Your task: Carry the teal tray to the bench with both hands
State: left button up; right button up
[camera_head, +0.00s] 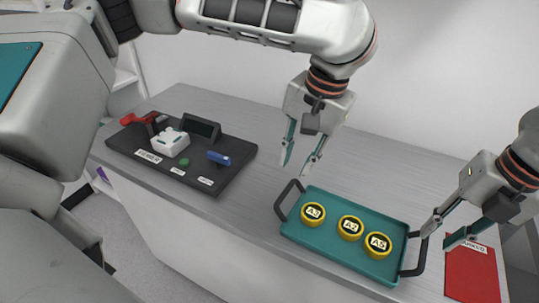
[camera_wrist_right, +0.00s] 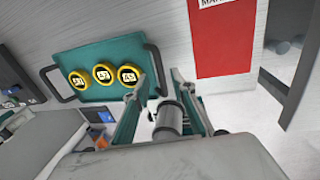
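The teal tray (camera_head: 336,263) lies on the grey bench top, with a dark handle at each end. Three yellow round pieces (camera_head: 350,228) with dark labels stand in a row in it. My left gripper (camera_head: 299,166) is open and empty above the bench, just behind the tray's left handle (camera_head: 288,199). My right gripper (camera_head: 434,240) is open beside the right handle (camera_head: 415,255); whether it touches is unclear.
A dark panel (camera_head: 226,185) with a red lever, a white device and a blue piece sits at the bench's left. A red mat (camera_head: 472,275) lies right of the tray; it also shows in the right wrist view (camera_wrist_right: 222,45). Bare bench (camera_head: 385,165) lies behind the tray.

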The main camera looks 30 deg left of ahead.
jog(key=r, duration=0.2)
jog(key=d+r, duration=0.1)
jog(key=r, duration=0.2)
jog(key=shift+r, duration=0.35)
